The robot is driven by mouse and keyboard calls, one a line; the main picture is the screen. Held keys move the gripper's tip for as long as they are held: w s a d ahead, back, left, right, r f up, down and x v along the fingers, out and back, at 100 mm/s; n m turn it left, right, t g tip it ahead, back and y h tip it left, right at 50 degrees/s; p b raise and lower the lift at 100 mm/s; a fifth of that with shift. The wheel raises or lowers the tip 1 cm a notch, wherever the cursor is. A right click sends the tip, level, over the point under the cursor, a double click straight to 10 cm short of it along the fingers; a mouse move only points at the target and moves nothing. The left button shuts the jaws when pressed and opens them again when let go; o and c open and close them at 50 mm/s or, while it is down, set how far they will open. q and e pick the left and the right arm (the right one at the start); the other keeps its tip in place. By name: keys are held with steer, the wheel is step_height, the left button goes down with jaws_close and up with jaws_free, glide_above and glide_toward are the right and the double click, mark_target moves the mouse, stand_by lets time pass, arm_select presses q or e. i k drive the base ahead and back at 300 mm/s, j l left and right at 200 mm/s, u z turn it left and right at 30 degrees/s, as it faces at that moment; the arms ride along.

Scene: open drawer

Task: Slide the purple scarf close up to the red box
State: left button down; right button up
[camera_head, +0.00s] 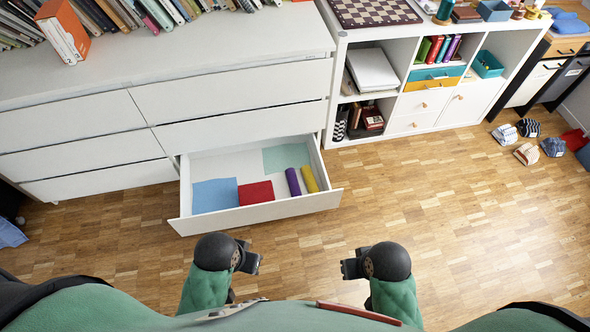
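The purple scarf (293,182) is a rolled, upright-looking strip lying in the open white drawer (257,212). The red box (256,193) is a flat red block to its left, with a narrow gap of bare drawer floor between them. My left gripper (256,259) is outside the drawer, below its front panel in the picture, and holds nothing that I can see. My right gripper (346,266) is outside too, to the lower right of the drawer, with nothing visible in it. Both are too small and dark to tell whether their fingers are open.
A yellow roll (310,178) lies just right of the scarf. A blue flat piece (214,195) is left of the red box, and a pale green sheet (286,157) lies at the back. The drawer's front panel and sides stand around them.

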mark_target(293, 179)
steer(key=l+u, duration=0.1)
steer(key=u, duration=0.35)
steer(key=i+l+u, duration=0.25)
steer(key=l, duration=0.4)
steer(key=l+u, duration=0.2)
steer(key=l, duration=0.5)
steer(key=i+l+u, duration=0.1)
steer(key=l+u, duration=0.15)
steer(key=l, duration=1.45)
steer(key=i, duration=0.05)
